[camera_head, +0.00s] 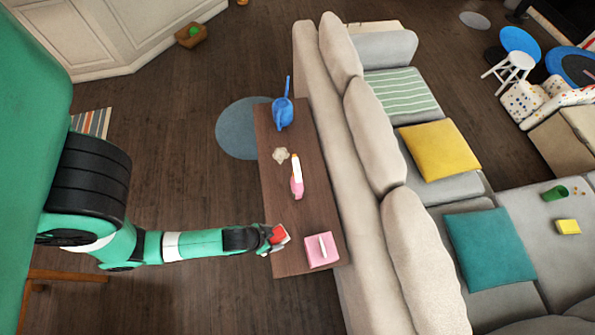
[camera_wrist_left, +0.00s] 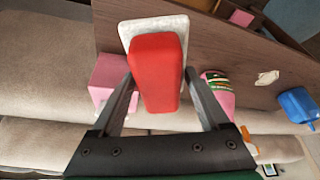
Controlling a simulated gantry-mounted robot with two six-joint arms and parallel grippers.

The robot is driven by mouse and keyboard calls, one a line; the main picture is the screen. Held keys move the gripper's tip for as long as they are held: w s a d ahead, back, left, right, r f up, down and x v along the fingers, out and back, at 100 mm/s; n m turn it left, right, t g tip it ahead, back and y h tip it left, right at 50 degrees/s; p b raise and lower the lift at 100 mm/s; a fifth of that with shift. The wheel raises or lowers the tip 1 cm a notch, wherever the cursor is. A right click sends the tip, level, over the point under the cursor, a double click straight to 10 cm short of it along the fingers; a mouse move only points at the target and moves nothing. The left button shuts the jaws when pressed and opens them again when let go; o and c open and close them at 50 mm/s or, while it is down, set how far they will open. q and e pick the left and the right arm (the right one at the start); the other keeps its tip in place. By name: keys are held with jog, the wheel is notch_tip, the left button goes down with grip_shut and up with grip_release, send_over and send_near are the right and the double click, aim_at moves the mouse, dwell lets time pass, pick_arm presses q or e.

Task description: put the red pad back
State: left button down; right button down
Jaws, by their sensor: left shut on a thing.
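The red pad (camera_head: 279,233) is in my left gripper (camera_head: 274,238), over the near left edge of the narrow brown table (camera_head: 307,220). In the left wrist view the red pad (camera_wrist_left: 157,70) lies between the two dark fingers, with a pale grey-white layer (camera_wrist_left: 178,24) on its far side. My left gripper is shut on it. A pink box (camera_head: 316,256) with a white upright piece on top stands on the table, just right of the gripper and apart from it. My right gripper is not in view.
Farther along the table are a pink bottle (camera_head: 297,188), a small pale crumpled object (camera_head: 281,156) and a blue watering can (camera_head: 283,113). A grey sofa (camera_head: 362,225) backs the table's right side. The table's left-middle surface is bare.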

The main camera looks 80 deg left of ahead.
pick_arm(q)
jog(key=b, duration=0.3)
send_near(302, 216)
jog(key=b+x, duration=0.2)
jog(key=b, duration=0.1)
jog(key=shift+w, duration=0.35)
jog(key=shift+w+a+f, duration=0.15)
jog(key=shift+w, duration=0.05)
jog(key=shift+w+a+f+b, duration=0.15)
jog(key=shift+f+b, duration=0.85)
jog(key=shift+f, duration=0.8)
grip_release()
jog(key=shift+f, duration=0.1)
